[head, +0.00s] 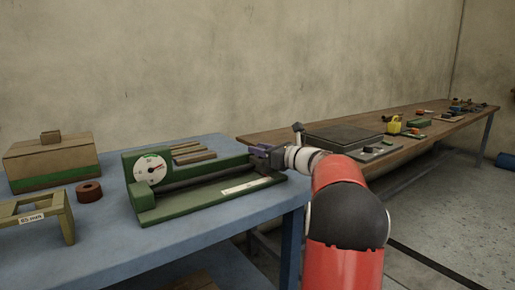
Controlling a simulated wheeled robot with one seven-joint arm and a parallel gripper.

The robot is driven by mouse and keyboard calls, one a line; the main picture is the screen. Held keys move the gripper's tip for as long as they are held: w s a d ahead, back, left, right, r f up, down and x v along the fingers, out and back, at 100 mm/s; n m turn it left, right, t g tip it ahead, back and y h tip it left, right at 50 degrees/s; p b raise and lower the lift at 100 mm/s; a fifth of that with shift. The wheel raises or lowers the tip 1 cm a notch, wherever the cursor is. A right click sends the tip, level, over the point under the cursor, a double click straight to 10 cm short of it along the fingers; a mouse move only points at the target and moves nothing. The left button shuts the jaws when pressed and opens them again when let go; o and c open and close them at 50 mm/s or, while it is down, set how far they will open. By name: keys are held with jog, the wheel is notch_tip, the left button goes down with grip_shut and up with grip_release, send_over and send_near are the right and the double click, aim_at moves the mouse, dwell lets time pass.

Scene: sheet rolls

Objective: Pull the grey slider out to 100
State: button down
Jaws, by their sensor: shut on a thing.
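A green bench gauge (180,207) with a round white dial (150,170) stands on the blue table. A dark grey bar, which looks like the slider (205,179), runs along it to the right from beside the dial. My gripper (260,155) is at the right end of the gauge, shut on the slider's end, which is mostly hidden by the jaws. The red needle points to the right side of the dial; its numbers are too small to read. A pale strip label (240,187) lies on the base below the bar.
On the blue table (215,232) stand a brown box with a green band (50,162), a brown ring (89,191) and an olive stand marked 65 mm (35,212). Wooden strips (190,152) lie behind the gauge. A brown bench (355,155) with several tools stands right.

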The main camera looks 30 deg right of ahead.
jog(key=shift+s+d, duration=0.1)
jog(key=shift+d, duration=0.25)
jog(key=c, duration=1.1)
grip_release()
jog(key=shift+d, duration=0.1)
jog(key=b+v, duration=0.1)
jog(key=v, duration=0.6)
jog(key=shift+s, duration=0.35)
